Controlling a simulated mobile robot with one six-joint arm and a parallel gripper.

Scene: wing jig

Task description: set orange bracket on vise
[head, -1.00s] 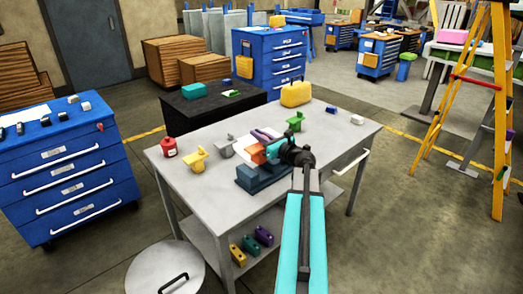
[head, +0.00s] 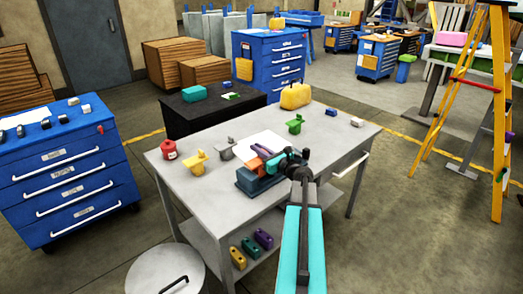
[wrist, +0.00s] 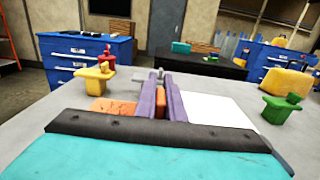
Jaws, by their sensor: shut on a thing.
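The orange bracket (head: 269,167) is between the purple fingers of my gripper (head: 268,156), low over the dark blue vise (head: 254,187) on the grey workbench. In the wrist view, orange parts of the bracket (wrist: 112,106) show left of the fingers and between them. My gripper (wrist: 160,98) is shut on it there. The bracket looks down at the vise's top, but my gripper and arm hide part of it. I cannot tell whether it touches or sits fully on the vise.
A white sheet (head: 262,143) lies behind the vise. The bench's right side is mostly clear.

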